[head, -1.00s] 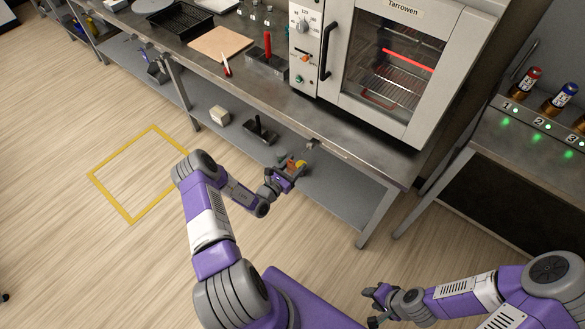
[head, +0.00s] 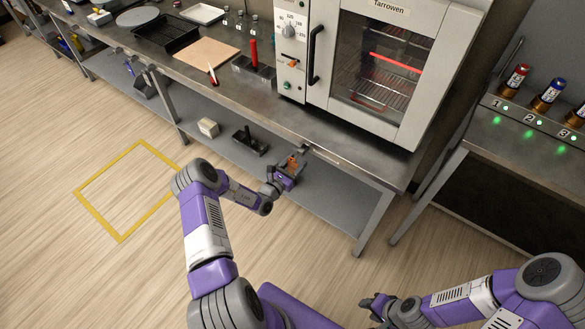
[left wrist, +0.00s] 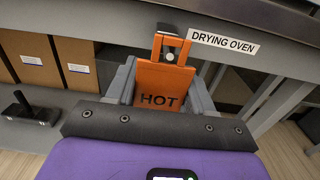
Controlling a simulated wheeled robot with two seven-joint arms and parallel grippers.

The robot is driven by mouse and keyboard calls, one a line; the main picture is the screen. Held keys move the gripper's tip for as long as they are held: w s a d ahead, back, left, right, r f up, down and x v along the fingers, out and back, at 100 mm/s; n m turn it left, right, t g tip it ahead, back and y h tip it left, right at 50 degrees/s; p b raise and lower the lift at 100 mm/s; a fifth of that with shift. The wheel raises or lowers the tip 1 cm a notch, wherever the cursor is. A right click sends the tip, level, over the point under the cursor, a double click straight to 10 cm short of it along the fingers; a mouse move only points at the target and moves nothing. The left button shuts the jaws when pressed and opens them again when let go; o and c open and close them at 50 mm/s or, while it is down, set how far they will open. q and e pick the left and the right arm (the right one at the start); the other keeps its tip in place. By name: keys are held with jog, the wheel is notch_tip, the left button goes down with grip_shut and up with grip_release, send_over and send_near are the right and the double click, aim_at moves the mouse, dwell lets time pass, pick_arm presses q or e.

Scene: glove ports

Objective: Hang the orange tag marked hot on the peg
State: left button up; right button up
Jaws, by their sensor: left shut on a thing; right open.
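The orange tag (left wrist: 160,88), marked HOT, is between the fingers of my left gripper (left wrist: 160,92), which is shut on it. The tag is upright, with an open loop at its top. A pale round peg end (left wrist: 169,57) shows inside that loop, below the bench edge; I cannot tell how far the peg passes through. In the head view the tag (head: 293,162) and left gripper (head: 288,172) are at the bench's front edge, near the peg bracket (head: 303,152). My right gripper (head: 374,306) is open and empty, low and away from the bench.
A DRYING OVEN label (left wrist: 224,42) is on the bench edge right of the peg. The oven (head: 375,70) stands on the bench above. The lower shelf (head: 325,195) holds a white box (head: 208,127) and a black block with a handle (head: 249,141). Bench legs flank the shelf.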

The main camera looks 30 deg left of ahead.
pick_arm(q)
jog(key=shift+w+r+b, duration=0.1)
jog(key=shift+w+b, duration=0.25)
jog(key=shift+w, duration=0.25)
jog(key=shift+c, duration=0.4)
jog(key=shift+w+d+f+b, duration=0.15)
jog(key=shift+w+f+b, duration=0.2)
jog(key=shift+w, duration=0.3)
jog(key=shift+f, duration=0.1)
jog(key=o, duration=1.2)
jog(key=shift+c, duration=0.2)
jog(key=s, duration=0.2)
jog(key=s+p, duration=0.1)
jog(key=s, duration=0.2)
jog(key=s+p, duration=0.1)
jog(key=s, duration=0.1)
jog(key=shift+s+a+f, duration=0.1)
jog(key=shift+s+a, duration=0.2)
